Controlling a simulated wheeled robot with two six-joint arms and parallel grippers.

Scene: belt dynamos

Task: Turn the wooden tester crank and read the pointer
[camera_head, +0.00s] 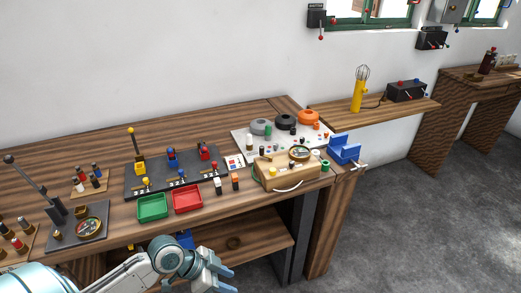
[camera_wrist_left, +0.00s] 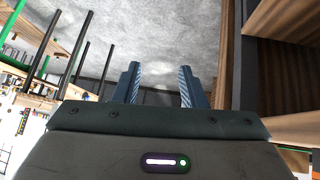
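The wooden tester (camera_head: 285,177) is a light wooden box near the right end of the workbench. A round dial (camera_head: 299,153) sits on its top, too small for me to read its pointer. A white curved strip marks its front. A small green knob (camera_head: 325,166) shows at its right side; I cannot tell whether it belongs to the crank. My left gripper (camera_head: 220,273) is in front of the bench, below and left of the tester and apart from it. In the left wrist view its two fingers (camera_wrist_left: 158,75) are spread with nothing between them. My right gripper is not in view.
A green tray (camera_head: 152,207) and a red tray (camera_head: 187,199) lie left of the tester. A blue vise (camera_head: 343,150) stands close at its right. A white board (camera_head: 245,137) with coils is behind it. A lower shelf (camera_head: 230,246) lies under the benchtop.

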